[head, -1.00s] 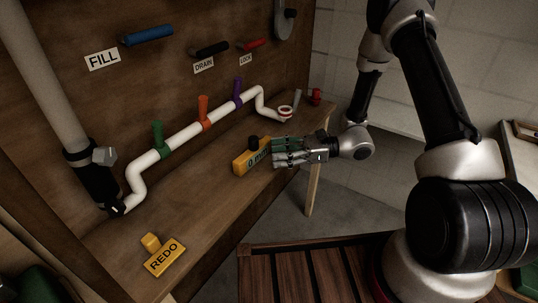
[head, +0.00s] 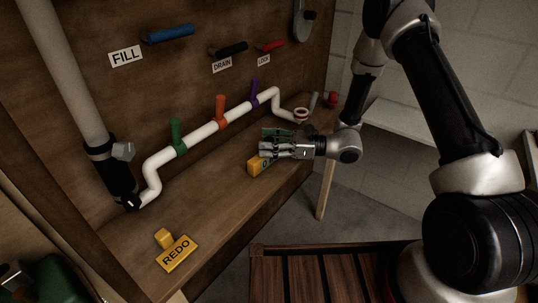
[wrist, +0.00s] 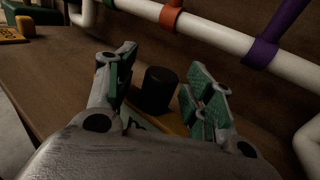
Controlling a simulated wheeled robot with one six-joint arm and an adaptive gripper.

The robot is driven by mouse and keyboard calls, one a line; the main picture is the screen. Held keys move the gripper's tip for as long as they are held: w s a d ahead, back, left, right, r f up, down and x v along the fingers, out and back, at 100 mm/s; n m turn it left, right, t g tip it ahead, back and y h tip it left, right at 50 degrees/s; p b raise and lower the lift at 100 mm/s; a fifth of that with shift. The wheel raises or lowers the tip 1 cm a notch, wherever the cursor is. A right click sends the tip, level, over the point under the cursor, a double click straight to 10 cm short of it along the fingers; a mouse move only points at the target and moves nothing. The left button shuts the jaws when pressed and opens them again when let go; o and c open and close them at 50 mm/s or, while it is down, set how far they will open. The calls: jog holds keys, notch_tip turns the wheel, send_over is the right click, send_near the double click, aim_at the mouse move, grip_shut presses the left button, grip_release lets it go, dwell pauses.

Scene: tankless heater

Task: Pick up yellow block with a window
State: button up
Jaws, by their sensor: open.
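The yellow block with a window (head: 255,168) lies on the wooden bench, mostly hidden by my gripper in the head view. Only its near end shows there. In the wrist view its black knob (wrist: 159,90) stands between my fingers, and a strip of its yellow body (wrist: 173,122) shows below the knob. My gripper (head: 266,147) is open, with its green-padded fingers on either side of the knob. Whether the fingers touch the block cannot be told. The window is largely hidden.
A yellow REDO block (head: 177,253) lies nearer on the bench. A white pipe (head: 203,134) with green, orange and purple handles runs behind my gripper. A red object (head: 332,99) stands at the bench's far end. The bench middle is clear.

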grip_shut()
jog(key=shift+r, duration=0.1)
notch_tip(320, 180, up, 10)
jog(key=shift+f, duration=0.1)
dwell(0.4)
